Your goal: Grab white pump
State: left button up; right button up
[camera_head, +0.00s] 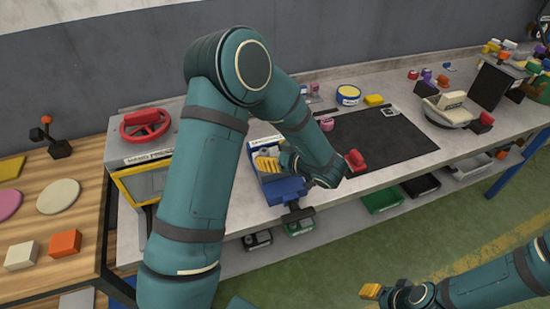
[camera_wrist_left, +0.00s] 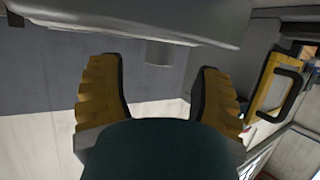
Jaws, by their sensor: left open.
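I cannot clearly identify a white pump in either view. A pale, blocky object (camera_head: 452,100) sits on a round base on the bench at the right, too small to name surely. My left gripper (camera_head: 268,163) is at the blue holder on the near side of the bench, partly hidden by my arm. In the left wrist view its two yellow ribbed fingers (camera_wrist_left: 160,98) are apart with nothing between them. My right gripper (camera_head: 371,290) shows only in small part at the lower right.
A blue holder (camera_head: 285,190) is at the bench's front edge. A red handwheel (camera_head: 145,125) is on a box at left. A black mat (camera_head: 385,140) covers mid-bench, with a red item (camera_head: 356,160) at its edge. A wooden table (camera_head: 70,225) with coloured pieces is at left.

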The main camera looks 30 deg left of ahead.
aim_at(266, 152)
pick_arm(q)
jog(key=x, duration=0.3)
jog(key=shift+a+f, duration=0.1)
grip_shut()
